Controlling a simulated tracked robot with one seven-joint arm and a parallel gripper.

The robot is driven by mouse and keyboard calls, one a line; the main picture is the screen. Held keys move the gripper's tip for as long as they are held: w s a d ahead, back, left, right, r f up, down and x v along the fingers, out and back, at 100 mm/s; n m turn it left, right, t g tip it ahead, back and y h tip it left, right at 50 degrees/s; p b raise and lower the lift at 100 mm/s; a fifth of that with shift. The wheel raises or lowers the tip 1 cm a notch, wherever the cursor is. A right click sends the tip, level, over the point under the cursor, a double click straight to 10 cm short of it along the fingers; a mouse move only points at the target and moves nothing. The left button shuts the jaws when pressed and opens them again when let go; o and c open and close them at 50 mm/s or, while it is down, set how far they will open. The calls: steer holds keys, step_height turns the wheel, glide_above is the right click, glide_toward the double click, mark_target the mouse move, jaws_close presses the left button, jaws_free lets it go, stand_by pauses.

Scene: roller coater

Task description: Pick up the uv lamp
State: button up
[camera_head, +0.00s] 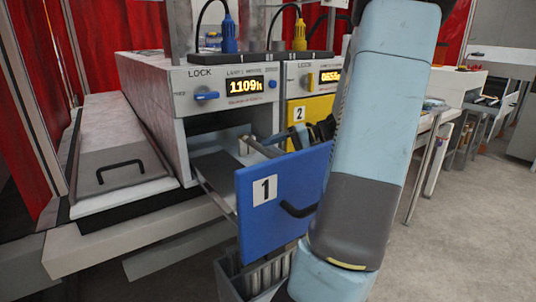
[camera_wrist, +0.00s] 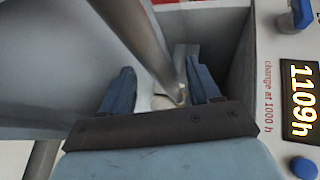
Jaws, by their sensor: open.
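The blue drawer (camera_head: 280,190) marked 1 is pulled out of the machine. In the wrist view, a long grey rod-like part (camera_wrist: 143,35), which looks like the uv lamp, runs down from the top and ends in a pale, brassy tip between my fingers. In the head view, a small pale cylindrical end (camera_head: 243,146) shows inside the drawer; I cannot tell if it is the same part. My gripper (camera_wrist: 162,82) is open, its two blue fingers either side of the tip, with visible gaps. In the head view my gripper (camera_head: 312,134) is partly hidden behind the drawer front and my arm.
The display (camera_head: 245,86) above the drawer reads 1109h; in the wrist view it (camera_wrist: 301,100) is close at right. A yellow drawer (camera_head: 308,110) marked 2 is beside it. A grey bin (camera_head: 228,282) with several tubes stands below. The floor at right is clear.

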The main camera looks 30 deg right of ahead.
steer(key=shift+c, duration=0.2)
jaws_close()
steer(key=shift+r, duration=0.1)
steer(key=shift+r, duration=0.25)
steer(key=r, duration=0.3)
steer(key=shift+s+d, duration=0.1)
steer(key=shift+d, duration=0.1)
steer(key=s+d, duration=0.4)
steer(key=d, duration=0.3)
steer(key=s+d, duration=0.4)
steer(key=d, duration=0.4)
steer(key=shift+s, duration=0.35)
steer(key=shift+d+f, duration=0.1)
steer(key=c, duration=0.7)
jaws_free()
steer(key=c, duration=0.3)
